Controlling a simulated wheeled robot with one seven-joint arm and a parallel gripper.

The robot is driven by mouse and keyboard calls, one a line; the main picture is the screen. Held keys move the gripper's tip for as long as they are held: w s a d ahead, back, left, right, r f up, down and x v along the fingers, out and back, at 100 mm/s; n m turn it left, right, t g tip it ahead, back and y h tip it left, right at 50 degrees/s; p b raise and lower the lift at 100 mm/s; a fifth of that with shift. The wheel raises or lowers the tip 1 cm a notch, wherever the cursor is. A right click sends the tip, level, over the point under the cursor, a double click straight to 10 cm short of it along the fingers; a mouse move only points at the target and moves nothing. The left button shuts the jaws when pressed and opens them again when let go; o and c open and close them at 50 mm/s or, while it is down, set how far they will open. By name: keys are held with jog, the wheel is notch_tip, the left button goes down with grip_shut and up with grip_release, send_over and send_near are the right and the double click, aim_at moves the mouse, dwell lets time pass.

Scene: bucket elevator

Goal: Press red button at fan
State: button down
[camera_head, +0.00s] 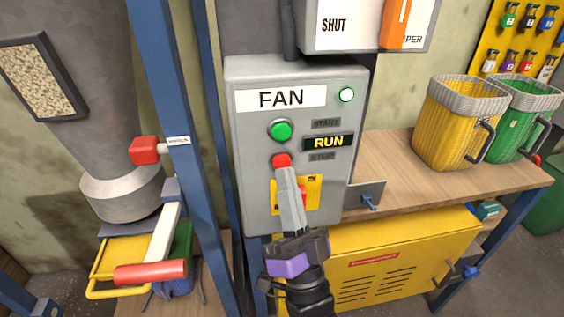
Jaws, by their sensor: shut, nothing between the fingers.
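The grey control box labelled FAN (252,168) is in the middle of the head view. Its red button (281,160) sits below the green button (280,130).
A blue post (170,110) stands just left of the box. A grey box with a SHUT label (335,25) and an orange handle (396,22) is above. A wooden bench (385,165) with yellow (455,115) and green (520,125) buckets is at right. A red-handled lever (150,272) is at lower left.

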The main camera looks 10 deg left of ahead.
jog(key=shift+w, duration=0.1)
dwell(0.3)
jog(key=shift+w+a+b, duration=0.15)
jog(key=shift+w+b, duration=0.15)
jog(key=shift+b, duration=0.1)
jog(key=shift+w+a+b, duration=0.15)
jog(key=shift+w+b, duration=0.15)
jog(key=shift+w, duration=0.2)
dwell(0.6)
jog(key=shift+s, duration=0.15)
jog(key=shift+s+d, duration=0.3)
jog(key=shift+s, duration=0.45)
jog(key=shift+s+d, duration=0.2)
jog(key=shift+s, duration=0.6)
jog(key=shift+s+d, duration=0.25)
jog(key=shift+s, duration=0.55)
jog(key=shift+s+d, duration=0.2)
jog(key=shift+s, duration=0.6)
